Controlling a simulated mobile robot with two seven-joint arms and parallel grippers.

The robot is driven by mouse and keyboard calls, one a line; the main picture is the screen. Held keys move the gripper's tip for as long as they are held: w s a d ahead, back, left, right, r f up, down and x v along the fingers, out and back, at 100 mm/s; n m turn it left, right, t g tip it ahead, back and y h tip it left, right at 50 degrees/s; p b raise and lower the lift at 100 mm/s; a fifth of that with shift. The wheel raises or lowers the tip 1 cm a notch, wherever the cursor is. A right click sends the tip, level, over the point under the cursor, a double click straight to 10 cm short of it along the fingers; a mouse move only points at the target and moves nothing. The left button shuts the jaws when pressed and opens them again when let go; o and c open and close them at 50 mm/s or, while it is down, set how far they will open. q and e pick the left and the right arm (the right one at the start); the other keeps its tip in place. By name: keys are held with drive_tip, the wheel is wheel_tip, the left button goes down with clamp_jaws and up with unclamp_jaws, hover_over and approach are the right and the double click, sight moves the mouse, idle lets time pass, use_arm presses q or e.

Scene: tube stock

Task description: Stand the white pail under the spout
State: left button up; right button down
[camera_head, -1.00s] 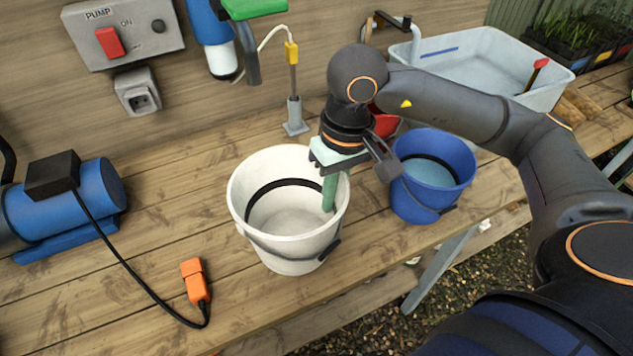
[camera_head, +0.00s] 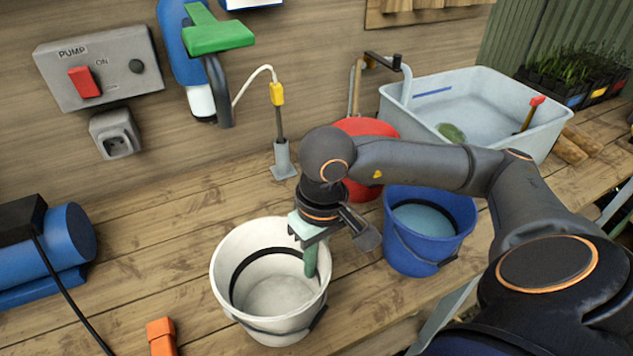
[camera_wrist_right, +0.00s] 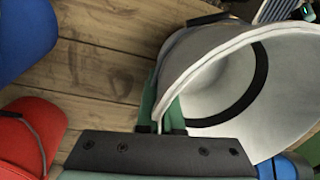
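The white pail (camera_head: 232,300) stands upright on the wooden bench at lower centre, its black band and handle showing. My right gripper (camera_head: 311,258) reaches down at its right rim, with a green finger inside the pail. In the right wrist view the gripper (camera_wrist_right: 160,115) is shut on the wall of the pail (camera_wrist_right: 205,85). A grey spout (camera_head: 219,95) hangs on the wall below a green lever (camera_head: 218,38), behind and to the left of the pail. Whether the pail's base touches the bench is hard to tell. My left gripper is not in view.
A blue pail (camera_head: 425,252) with water stands right of the white pail, a red bucket (camera_head: 365,135) behind my arm. A grey stand (camera_head: 283,160) stands behind. A blue motor (camera_head: 65,245) and orange plug (camera_head: 162,338) lie left. Bench beneath the spout is clear.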

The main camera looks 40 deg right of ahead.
drive_tip(key=w+d, duration=0.1)
drive_tip(key=w, duration=0.3)
drive_tip(key=w+d+f, duration=0.1)
drive_tip(key=w, duration=0.3)
drive_tip(key=w+d+f, duration=0.1)
drive_tip(key=w, duration=0.3)
drive_tip(key=shift+s+f, duration=0.1)
drive_tip(key=shift+f, duration=0.1)
use_arm(q)
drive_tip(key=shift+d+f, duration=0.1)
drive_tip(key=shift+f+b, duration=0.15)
drive_tip(key=shift+b, duration=0.25)
use_arm(e)
drive_tip(key=shift+f, duration=0.1)
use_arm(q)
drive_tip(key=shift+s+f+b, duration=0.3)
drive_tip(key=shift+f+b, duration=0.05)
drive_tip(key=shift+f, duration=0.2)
use_arm(e)
drive_tip(key=shift+f, duration=0.2)
